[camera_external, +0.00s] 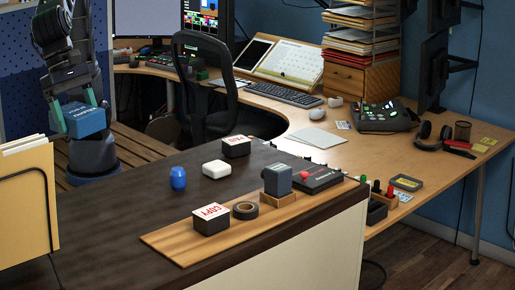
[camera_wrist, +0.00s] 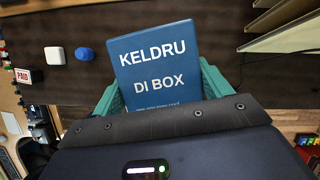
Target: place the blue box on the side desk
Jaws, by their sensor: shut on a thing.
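The blue box (camera_external: 86,121) is held up at the left of the external view, behind the dark-topped desk (camera_external: 118,213) and above its height. In the wrist view the blue box (camera_wrist: 157,66) shows its printed face, with "KELDRU" and "DI BOX" legible. My gripper (camera_external: 79,113) is shut on it, with one teal finger at each side. In the wrist view the teal fingers of my gripper (camera_wrist: 160,93) flank the box, and its lower end is hidden by the gripper body. The wooden corner desk (camera_external: 305,124) runs across the back and right.
On the dark-topped desk are a small blue object (camera_external: 177,178), a white block (camera_external: 216,169), a "PAID" block (camera_external: 237,147) and a wooden board (camera_external: 172,240) with several items. A folder holder (camera_external: 27,205) stands at the near left. A chair (camera_external: 205,82) is behind.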

